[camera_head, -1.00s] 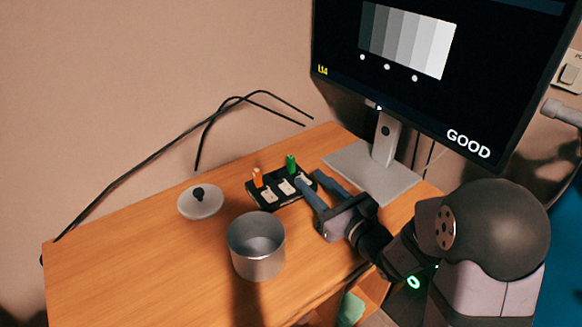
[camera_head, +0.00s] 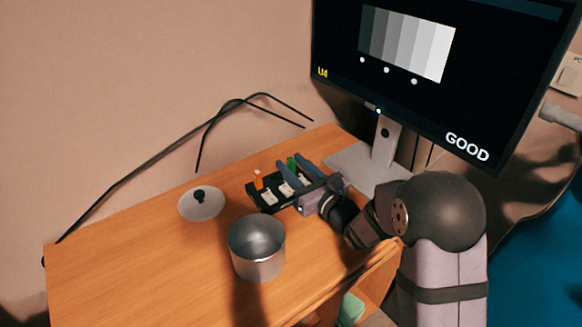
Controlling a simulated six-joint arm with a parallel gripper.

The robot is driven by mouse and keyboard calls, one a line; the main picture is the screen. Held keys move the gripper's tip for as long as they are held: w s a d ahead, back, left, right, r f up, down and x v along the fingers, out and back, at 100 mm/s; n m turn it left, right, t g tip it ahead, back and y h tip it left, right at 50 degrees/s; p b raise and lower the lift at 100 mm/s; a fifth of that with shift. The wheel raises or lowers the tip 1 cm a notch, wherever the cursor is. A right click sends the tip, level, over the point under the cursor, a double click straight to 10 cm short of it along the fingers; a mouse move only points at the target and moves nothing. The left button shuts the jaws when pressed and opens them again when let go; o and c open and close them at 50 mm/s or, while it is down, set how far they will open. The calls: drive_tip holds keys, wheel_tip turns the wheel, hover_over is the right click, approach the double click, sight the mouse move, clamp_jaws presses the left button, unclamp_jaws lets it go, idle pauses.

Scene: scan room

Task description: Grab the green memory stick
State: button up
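The green memory stick (camera_head: 291,163) stands upright in the black holder (camera_head: 266,206) on the wooden desk. Only its upper part shows. My gripper (camera_head: 289,160) is open above the right part of the holder. Its two blue-grey fingers appear on either side of the green stick, one to the left and one to the right. I cannot tell whether either finger touches it. An orange stick (camera_head: 258,180) stands at the holder's left end, clear of the fingers.
A metal pot (camera_head: 257,262) stands in front of the holder, and its lid (camera_head: 201,204) lies to the left. A monitor (camera_head: 400,70) on a stand (camera_head: 387,140) rises behind. Black cables (camera_head: 150,168) run along the wall. The left of the desk (camera_head: 130,275) is clear.

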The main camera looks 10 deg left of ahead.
drive_tip(key=shift+w+a, duration=0.4)
drive_tip(key=shift+w, duration=0.05)
drive_tip(key=shift+c, duration=0.6)
clamp_jaws()
drive_tip(key=shift+r, duration=0.1)
